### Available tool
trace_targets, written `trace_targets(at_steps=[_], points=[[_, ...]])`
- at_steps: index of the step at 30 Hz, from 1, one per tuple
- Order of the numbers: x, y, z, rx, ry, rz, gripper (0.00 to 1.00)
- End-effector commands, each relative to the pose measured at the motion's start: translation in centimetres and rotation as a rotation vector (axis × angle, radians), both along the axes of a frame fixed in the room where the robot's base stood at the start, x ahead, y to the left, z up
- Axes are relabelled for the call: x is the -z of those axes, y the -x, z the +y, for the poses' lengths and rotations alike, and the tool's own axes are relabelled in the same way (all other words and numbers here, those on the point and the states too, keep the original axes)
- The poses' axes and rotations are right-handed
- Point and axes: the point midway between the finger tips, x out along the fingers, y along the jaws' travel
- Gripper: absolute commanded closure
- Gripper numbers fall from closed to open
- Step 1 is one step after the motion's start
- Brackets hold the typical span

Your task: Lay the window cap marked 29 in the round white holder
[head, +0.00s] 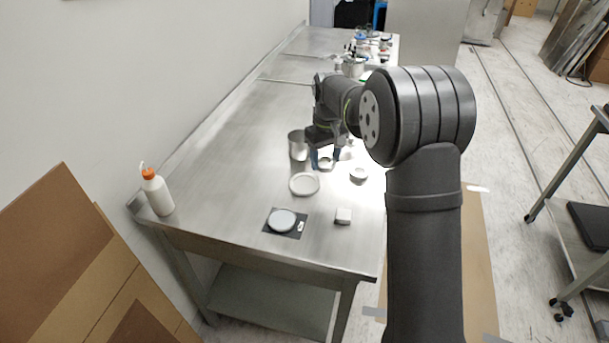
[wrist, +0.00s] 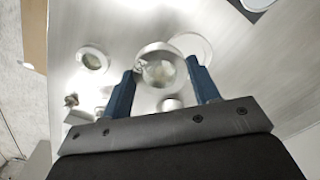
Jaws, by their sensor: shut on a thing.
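My gripper (head: 325,158) has blue fingers and is shut on a round metal-rimmed window cap (wrist: 158,48). The cap sits between the fingertips in the wrist view and shows small below them in the head view (head: 325,165). No number can be read on it. The round white holder (head: 304,184) lies on the steel table, in front and to the left of my gripper in the head view. In the wrist view, part of a pale ring, which looks like the holder (wrist: 207,46), shows behind the held cap and right finger. The cap appears above the table, apart from the holder.
Another ringed cap (head: 358,175) lies right of the holder. A steel beaker (head: 298,146) stands behind it. A dark mat (head: 270,229) with a pale disc (head: 282,220) and a small block (head: 343,216) lie nearer. A bottle (head: 158,193) stands at the left edge.

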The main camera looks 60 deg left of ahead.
Motion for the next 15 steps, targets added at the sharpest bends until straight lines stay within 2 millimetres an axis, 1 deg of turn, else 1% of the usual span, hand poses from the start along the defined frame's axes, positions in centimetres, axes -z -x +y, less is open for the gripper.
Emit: trace_targets(at_steps=[1, 3, 7, 10, 13, 15], points=[[0.8, 0.9, 1.0, -0.004, 0.000, 0.000, 0.73], [1.7, 1.9, 2.2, -0.004, -0.001, 0.000, 0.73], [3.0, 3.3, 3.8, -0.002, -0.001, -0.001, 0.73], [3.5, 3.8, 4.5, 0.000, -0.002, -0.001, 0.73], [3.9, 4.0, 4.7, 0.002, -0.002, -0.001, 0.73], [4.5, 4.1, 4.7, 0.002, 0.000, 0.000, 0.73]])
